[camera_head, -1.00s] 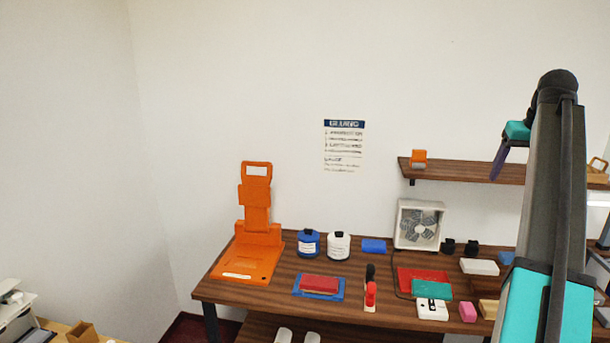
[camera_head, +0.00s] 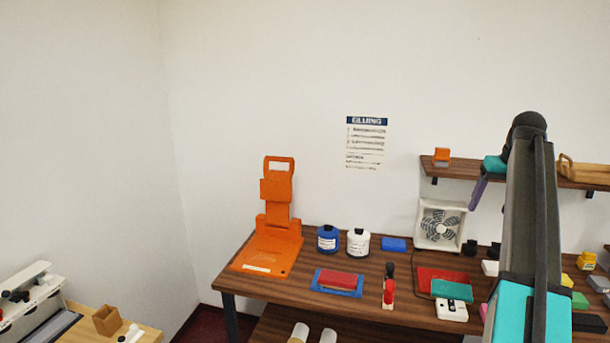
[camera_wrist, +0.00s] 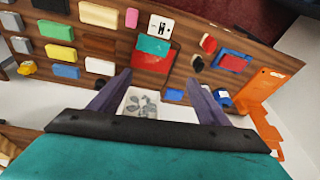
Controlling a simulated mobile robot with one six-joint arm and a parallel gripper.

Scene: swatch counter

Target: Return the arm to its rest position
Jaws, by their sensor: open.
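My arm (camera_head: 525,220), grey with teal parts, rises at the right of the head view and hides part of the counter and shelf behind it. My gripper (camera_wrist: 160,92) shows in the wrist view as two purple fingers spread wide apart, with nothing between them. In the head view only one purple finger (camera_head: 478,190) shows clearly, in front of the wall by the shelf. The fingers look clear of the counter items.
The wooden counter (camera_head: 240,282) holds an orange stand (camera_head: 277,210), blue and white jars (camera_head: 358,243), a fan (camera_head: 440,225) and several coloured blocks. A wall shelf (camera_head: 462,169) is behind my arm. Another table (camera_head: 150,336) stands at lower left. The wall space on the left is open.

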